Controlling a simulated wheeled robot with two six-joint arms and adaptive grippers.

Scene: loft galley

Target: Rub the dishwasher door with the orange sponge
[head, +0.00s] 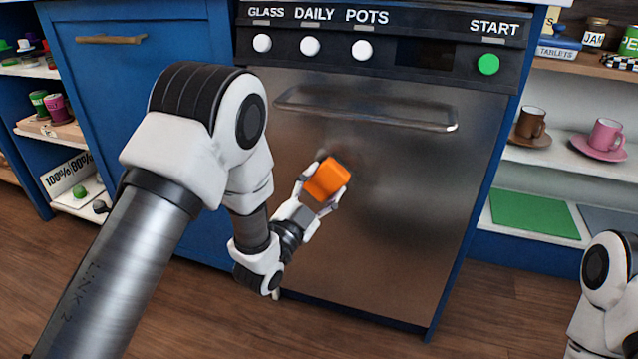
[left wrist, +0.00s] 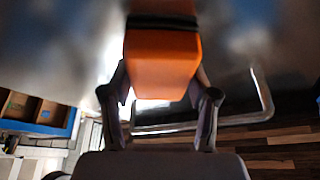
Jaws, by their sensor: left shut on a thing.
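The dishwasher door (head: 400,200) is a brushed metal panel with a bar handle (head: 365,108) across its top. My left gripper (head: 327,182) is shut on the orange sponge (head: 328,178), in front of the upper middle of the door. In the left wrist view, the sponge (left wrist: 162,62) sits between the two fingers of the gripper (left wrist: 162,95), its far end at or very close to the door surface. I cannot tell for sure whether it touches. Darker smudges show on the door around the sponge. My right gripper is not in view; only part of my right arm shows at lower right.
Above the door is a black panel with white knobs (head: 310,46) and a green START button (head: 488,64). Open shelves at right hold a brown cup (head: 530,122) and a pink cup (head: 606,134). Shelves at left hold cans and a sign. The wooden floor (head: 350,335) in front is clear.

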